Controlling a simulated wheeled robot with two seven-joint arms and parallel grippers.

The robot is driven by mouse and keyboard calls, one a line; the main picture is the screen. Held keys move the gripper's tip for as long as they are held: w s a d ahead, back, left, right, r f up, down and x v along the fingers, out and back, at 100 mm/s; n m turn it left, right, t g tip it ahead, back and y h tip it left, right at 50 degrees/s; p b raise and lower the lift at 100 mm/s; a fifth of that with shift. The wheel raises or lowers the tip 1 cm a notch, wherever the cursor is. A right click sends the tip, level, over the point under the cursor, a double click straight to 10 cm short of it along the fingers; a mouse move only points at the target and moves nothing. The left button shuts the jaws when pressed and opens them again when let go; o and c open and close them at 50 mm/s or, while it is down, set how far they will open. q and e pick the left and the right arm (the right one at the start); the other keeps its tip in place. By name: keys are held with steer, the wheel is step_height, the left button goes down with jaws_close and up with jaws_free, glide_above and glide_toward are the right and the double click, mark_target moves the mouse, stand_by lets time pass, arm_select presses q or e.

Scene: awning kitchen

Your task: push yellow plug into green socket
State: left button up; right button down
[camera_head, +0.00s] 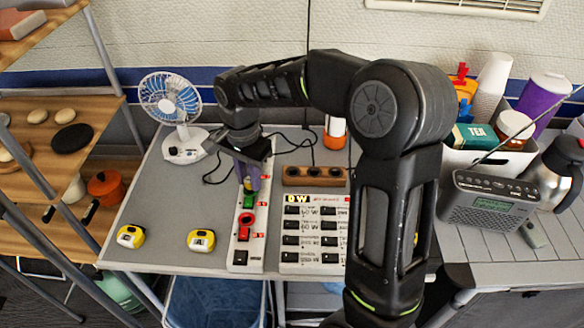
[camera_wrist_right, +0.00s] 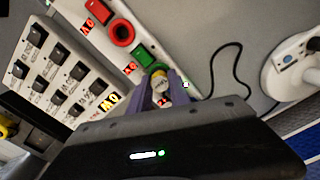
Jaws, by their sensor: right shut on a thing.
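My right gripper (camera_head: 248,178) points down over the far end of a white strip (camera_head: 256,245). Its purple fingers are shut on the yellow plug (camera_wrist_right: 160,83), which also shows as a small yellow patch in the head view (camera_head: 249,186). The green socket (camera_wrist_right: 145,56) is on the strip, right beside the plug; it also shows in the head view (camera_head: 249,201). The plug and socket look very close; I cannot tell whether they touch. The fingers hide part of the plug. My left gripper is not in view.
Red parts (camera_head: 246,220) sit farther along the strip. A switch panel (camera_head: 299,262) is to its right. A wooden block (camera_head: 314,177) and a fan (camera_head: 172,108) stand behind. Two yellow-white devices (camera_head: 130,236) (camera_head: 201,240) lie left. A radio (camera_head: 490,203) stands far right.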

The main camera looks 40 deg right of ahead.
steer(key=shift+f, duration=0.15)
stand_by(0.4)
steer(key=c, duration=1.1)
jaws_free()
steer(key=shift+o, duration=0.2)
steer(key=shift+o, duration=0.9)
steer(key=shift+r+p, duration=2.6)
steer(key=shift+r, duration=0.9)
steer(key=shift+r, duration=0.1)
